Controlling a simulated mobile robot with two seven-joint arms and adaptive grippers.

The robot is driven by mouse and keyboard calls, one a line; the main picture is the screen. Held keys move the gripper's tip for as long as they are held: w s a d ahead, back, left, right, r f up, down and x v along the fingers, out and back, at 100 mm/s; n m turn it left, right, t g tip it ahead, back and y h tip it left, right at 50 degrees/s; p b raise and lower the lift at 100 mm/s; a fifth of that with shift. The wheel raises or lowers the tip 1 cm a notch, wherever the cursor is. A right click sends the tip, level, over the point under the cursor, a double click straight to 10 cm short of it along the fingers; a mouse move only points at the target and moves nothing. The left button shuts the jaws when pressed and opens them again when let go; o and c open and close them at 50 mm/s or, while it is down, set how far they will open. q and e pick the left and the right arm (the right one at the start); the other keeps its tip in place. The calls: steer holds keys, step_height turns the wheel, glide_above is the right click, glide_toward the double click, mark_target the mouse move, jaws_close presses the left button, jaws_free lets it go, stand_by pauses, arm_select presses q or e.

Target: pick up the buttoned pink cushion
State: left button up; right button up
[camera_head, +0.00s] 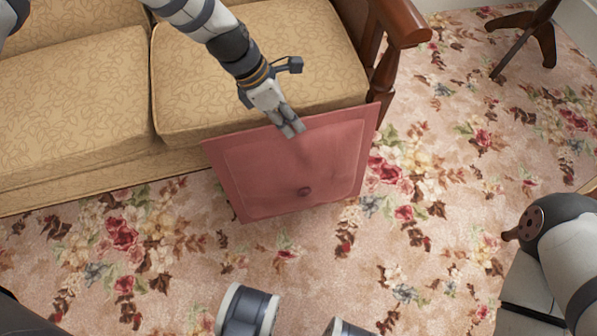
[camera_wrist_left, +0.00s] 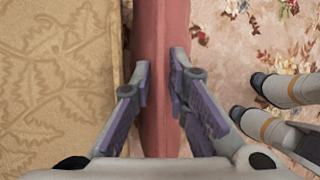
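The buttoned pink cushion (camera_head: 290,170) hangs upright in front of the sofa's front edge in the head view, its round button (camera_head: 304,192) low on the face. My left gripper (camera_head: 291,130) is at the cushion's top edge, with one finger over the near face. In the left wrist view the pink cushion (camera_wrist_left: 160,100) runs between the two fingers of my left gripper (camera_wrist_left: 163,75), which press against its sides. My right gripper does not show in the head view; only part of that arm is at the lower right.
A tan patterned sofa (camera_head: 75,95) with a wooden armrest (camera_head: 402,22) stands behind the cushion. A dark wooden table leg (camera_head: 525,35) is at the upper right. The floral carpet (camera_head: 440,200) is clear to the right and in front.

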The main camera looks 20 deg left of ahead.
arm_select(q)
jaws_close()
steer(key=shift+r, duration=0.1)
